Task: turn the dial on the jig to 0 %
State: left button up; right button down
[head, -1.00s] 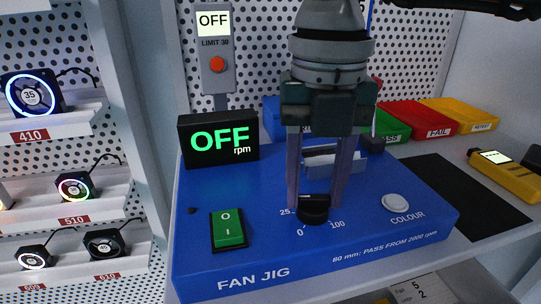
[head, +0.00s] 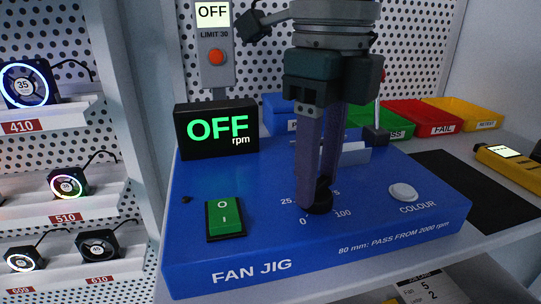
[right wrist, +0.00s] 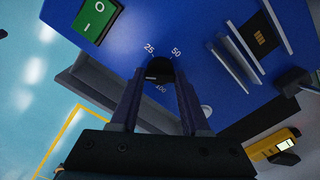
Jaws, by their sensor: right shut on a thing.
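The blue fan jig (head: 275,245) carries a small black round dial (head: 318,202) near its front middle. The scale around the dial shows 0, 25 and 100 in the head view, with 50 readable in the right wrist view. My right gripper (head: 315,195) points down and is shut on the dial, a finger on either side. The dial (right wrist: 158,70) also sits between the fingertips in the right wrist view. The fingers hide part of the dial and scale, and I cannot tell exactly where its pointer stands. My left gripper is not in view.
On the jig are a green rocker switch (head: 226,218), a white COLOUR button (head: 402,191) and a black display (head: 217,129) reading OFF rpm. A red button (head: 216,57) is on the post behind. Coloured bins (head: 432,117) stand behind right; fans on shelves (head: 60,208) are left.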

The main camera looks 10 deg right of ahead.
jog(key=shift+n, duration=0.8)
jog(key=shift+c, duration=1.9)
grip_release()
jog(key=shift+r, duration=0.1)
notch_tip(320, 180, up, 10)
jog(key=shift+p, duration=0.3)
